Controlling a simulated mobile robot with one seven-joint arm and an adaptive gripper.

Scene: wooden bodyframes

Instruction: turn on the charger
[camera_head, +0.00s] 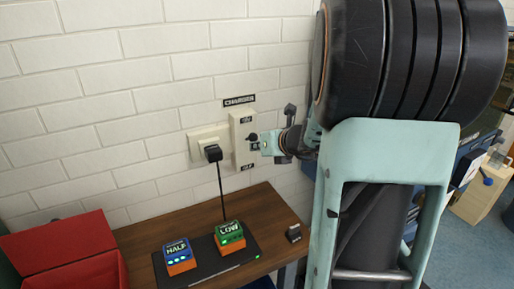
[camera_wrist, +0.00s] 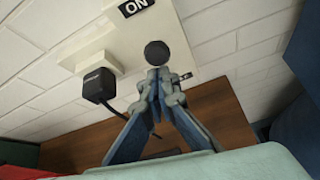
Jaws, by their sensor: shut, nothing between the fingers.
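The charger switch is a cream wall plate (camera_head: 238,128) with a dark round knob (camera_head: 252,137) between an upper and a lower label. In the wrist view the same knob (camera_wrist: 157,52) sits just beyond my fingertips, below a sign (camera_wrist: 134,7) reading ON. My gripper (camera_head: 262,143) is shut and empty, reaching in from the right close to the knob. In the wrist view its fingertips (camera_wrist: 158,76) meet just under the knob. I cannot tell whether they touch it. A black plug (camera_head: 212,153) sits in the outlet left of the switch, with its cable running down.
A wooden table (camera_head: 135,241) stands below, against the white brick wall. On it is a black charging pad (camera_head: 241,255) with two battery blocks, labelled HALF (camera_head: 177,253) and LOW (camera_head: 230,234). Red bins (camera_head: 65,244) stand left. A small dark object (camera_head: 293,233) lies at the table's right.

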